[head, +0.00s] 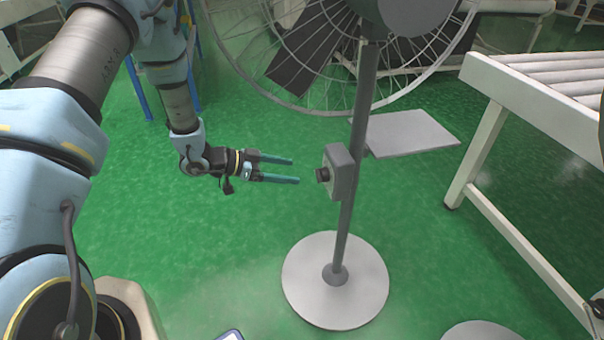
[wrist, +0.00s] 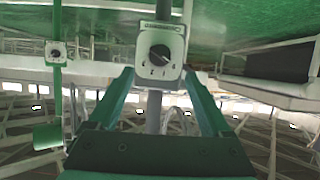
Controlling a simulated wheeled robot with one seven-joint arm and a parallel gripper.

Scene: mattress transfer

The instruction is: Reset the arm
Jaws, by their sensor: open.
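My gripper (head: 297,171) is open and empty, reaching to the right above the green floor. Its two teal fingers point at the grey control box (head: 341,172) on the pole of a standing fan (head: 365,90). A gap shows between the fingertips and the black knob (head: 322,174) on the box. In the wrist view the two fingers (wrist: 160,82) stand apart, with the box's dial face (wrist: 160,52) between and beyond their tips. My arm runs from the left side of the head view down to the gripper.
The fan's round grey base (head: 335,280) stands on the floor below the box. A roller conveyor table (head: 530,110) is at the right. A flat grey plate (head: 410,132) lies behind the pole. Green floor (head: 230,220) is clear beneath the gripper.

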